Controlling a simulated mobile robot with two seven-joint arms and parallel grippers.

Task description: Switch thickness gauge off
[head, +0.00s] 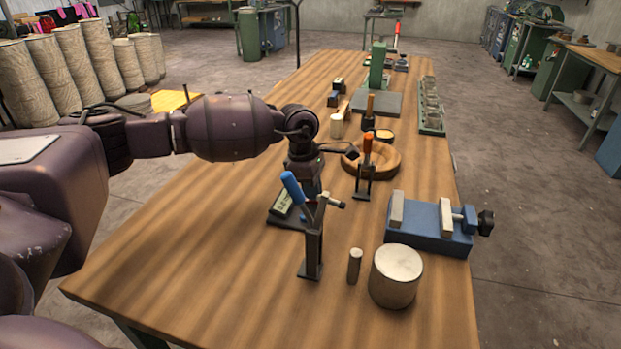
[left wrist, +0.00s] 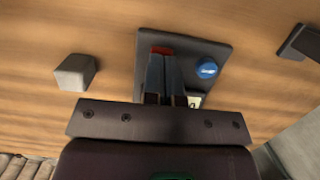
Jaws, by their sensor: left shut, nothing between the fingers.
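The thickness gauge is a dark flat unit with a small pale display (head: 283,203) in the head view, partly hidden behind the blue-handled clamp. In the left wrist view its dark plate (left wrist: 214,53) carries a round blue button (left wrist: 206,68) at the right and a red patch (left wrist: 162,50) at the fingertips. My left gripper (left wrist: 164,60) is shut and empty, pointing down over the gauge with its tips at the red patch. I cannot tell whether they touch it. In the head view the left gripper (head: 306,182) is partly hidden by the clamp. My right gripper is not in view.
The blue-handled clamp (head: 312,245) stands close in front. Nearby are an orange-handled clamp (head: 367,165), a wooden ring (head: 388,160), a blue vise (head: 425,238), a large cylinder (head: 396,275) and a small cylinder (head: 354,266). The table's near left (head: 190,270) is clear.

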